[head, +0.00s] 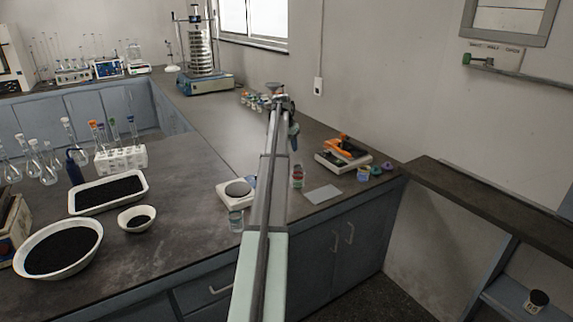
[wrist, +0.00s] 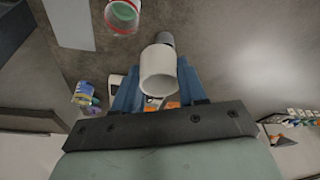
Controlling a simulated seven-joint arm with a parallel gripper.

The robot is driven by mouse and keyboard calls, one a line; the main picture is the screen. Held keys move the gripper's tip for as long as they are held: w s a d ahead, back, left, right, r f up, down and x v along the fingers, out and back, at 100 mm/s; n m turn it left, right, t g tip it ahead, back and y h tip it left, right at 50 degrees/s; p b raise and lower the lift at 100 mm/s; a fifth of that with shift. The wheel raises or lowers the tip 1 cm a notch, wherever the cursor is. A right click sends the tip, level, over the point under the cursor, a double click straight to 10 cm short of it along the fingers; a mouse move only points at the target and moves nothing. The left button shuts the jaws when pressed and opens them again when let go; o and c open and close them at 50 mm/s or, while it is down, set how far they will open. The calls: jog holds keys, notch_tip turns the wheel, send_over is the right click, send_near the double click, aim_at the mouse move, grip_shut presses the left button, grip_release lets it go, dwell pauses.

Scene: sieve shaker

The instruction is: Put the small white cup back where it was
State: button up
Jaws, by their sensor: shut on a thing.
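A small white cup (wrist: 158,72) sits between the two blue fingers of my gripper (wrist: 158,85) in the wrist view, and the fingers are shut on it. Its open mouth faces roughly toward the wrist camera. A grey cylinder (wrist: 165,38) shows just behind the cup. In the head view my arm reaches out over the counter, and my gripper (head: 294,133) hangs near its far end. I cannot make out the cup in the head view; the arm likely covers it.
A red-and-green jar (head: 297,175), a grey sheet (head: 322,194), an orange device (head: 345,152) and small coloured pots (head: 375,170) stand right of my arm. A scale (head: 233,192) and a glass beaker (head: 236,221) are left. The sieve shaker (head: 205,82) stands at the back.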

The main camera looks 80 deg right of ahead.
jog(key=shift+m, duration=0.4)
jog(key=w+f, duration=0.1)
jog(key=f, duration=0.2)
jog(key=w+d+f, duration=0.1)
jog(key=f, duration=0.3)
jog(key=w+f, duration=0.2)
jog(key=f, duration=0.2)
jog(key=shift+d, duration=0.3)
jog(key=shift+f, duration=2.05)
jog(key=shift+f, duration=0.15)
jog(key=o, duration=1)
jog(key=shift+o, duration=0.2)
jog(key=v, duration=1.2)
jog(key=shift+r, duration=0.2)
jog(key=shift+d, duration=0.1)
